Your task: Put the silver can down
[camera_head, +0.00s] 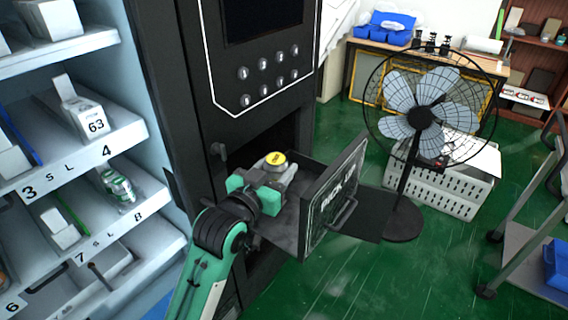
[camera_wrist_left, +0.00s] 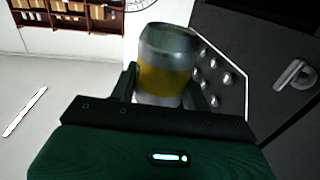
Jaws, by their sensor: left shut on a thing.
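My left gripper (camera_head: 272,182) reaches in from the left over the open pick-up drawer (camera_head: 285,222) of the black vending machine. It is shut on the silver can, whose yellow part (camera_head: 275,158) shows at the top in the head view. In the left wrist view the silver can (camera_wrist_left: 165,68) has a yellow band and sits between the fingers of the left gripper (camera_wrist_left: 168,92). The can is at the drawer opening; I cannot tell whether it touches the drawer floor. My right gripper is not in view.
The drawer front (camera_head: 332,198) reads PICK UP and stands open. A shelf (camera_head: 100,135) with several packaged goods is at the left. A black fan (camera_head: 420,115) stands to the right, in front of a white crate (camera_head: 455,190).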

